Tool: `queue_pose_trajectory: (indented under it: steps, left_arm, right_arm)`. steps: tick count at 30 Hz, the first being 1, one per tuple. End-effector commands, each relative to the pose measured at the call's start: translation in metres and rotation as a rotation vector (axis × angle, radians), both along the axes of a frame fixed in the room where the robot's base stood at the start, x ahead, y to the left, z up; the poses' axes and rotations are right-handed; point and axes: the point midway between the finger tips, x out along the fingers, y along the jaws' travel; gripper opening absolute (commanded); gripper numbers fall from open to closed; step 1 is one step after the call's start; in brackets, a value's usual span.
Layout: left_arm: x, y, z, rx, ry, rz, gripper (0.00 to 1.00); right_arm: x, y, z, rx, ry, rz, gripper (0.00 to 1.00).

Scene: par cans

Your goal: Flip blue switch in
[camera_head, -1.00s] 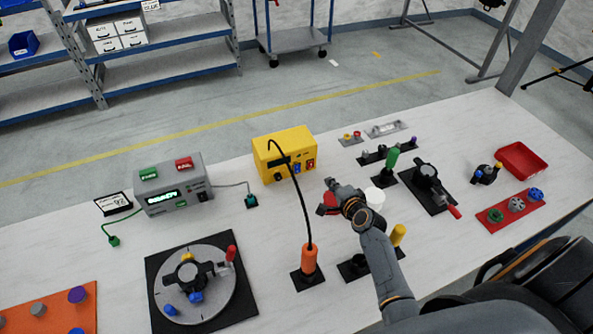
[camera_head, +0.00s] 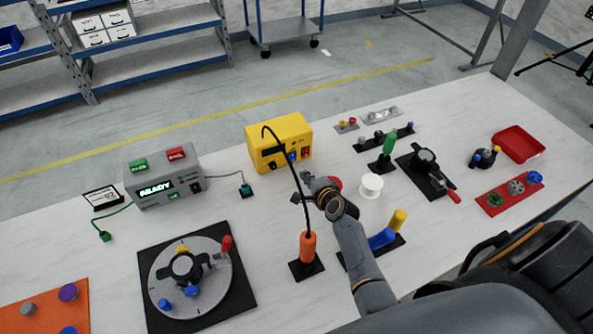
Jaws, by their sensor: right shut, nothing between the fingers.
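The yellow box (camera_head: 280,142) stands at the middle back of the table. Its front panel faces me and carries a small blue switch (camera_head: 292,157), an orange-red switch (camera_head: 305,153) to its right, and a dark knob. Whether the blue switch is in or out is too small to tell. My right gripper (camera_head: 302,190) is shut and empty, just in front of and below the panel, apart from the blue switch. My left gripper is out of view.
A black cable arcs from the box to an orange handle (camera_head: 308,247), close by my right gripper. A white cylinder (camera_head: 371,186) and a partly hidden red piece stand right of the gripper. A grey box (camera_head: 165,178) reading READY stands left.

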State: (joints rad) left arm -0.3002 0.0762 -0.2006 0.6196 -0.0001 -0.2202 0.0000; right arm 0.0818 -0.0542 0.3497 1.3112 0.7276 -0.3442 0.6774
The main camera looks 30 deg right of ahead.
Motion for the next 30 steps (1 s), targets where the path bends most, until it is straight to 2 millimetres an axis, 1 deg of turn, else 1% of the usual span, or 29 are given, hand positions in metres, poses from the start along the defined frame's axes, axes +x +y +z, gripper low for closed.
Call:
queue_pose_trajectory:
  steps: [1,3,6,9,12,18,27,30]
  left_arm:
    - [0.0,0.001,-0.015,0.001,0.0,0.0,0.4]
    - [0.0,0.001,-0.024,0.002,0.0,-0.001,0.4]
    - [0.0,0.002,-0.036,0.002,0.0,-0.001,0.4]
    - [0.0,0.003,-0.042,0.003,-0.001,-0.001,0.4]
    - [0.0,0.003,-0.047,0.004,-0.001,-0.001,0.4]
    - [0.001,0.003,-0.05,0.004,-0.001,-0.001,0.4]
    - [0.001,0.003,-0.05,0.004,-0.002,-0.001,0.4]
    - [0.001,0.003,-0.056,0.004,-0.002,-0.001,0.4]
  right_arm:
    - [0.012,0.0,-0.011,0.001,-0.002,0.0,0.0]
    - [0.024,-0.001,-0.017,0.001,-0.002,0.0,0.0]
    - [0.039,-0.002,-0.023,0.002,-0.002,0.0,0.0]
    - [0.055,-0.003,-0.022,0.002,-0.002,-0.001,0.0]
    - [0.066,-0.004,-0.023,0.001,-0.001,0.0,0.0]
    - [0.075,-0.004,-0.023,0.0,0.001,0.0,0.0]
    - [0.075,-0.004,-0.022,0.0,0.001,0.0,0.0]
    - [0.075,-0.005,-0.026,0.0,-0.008,0.0,0.0]
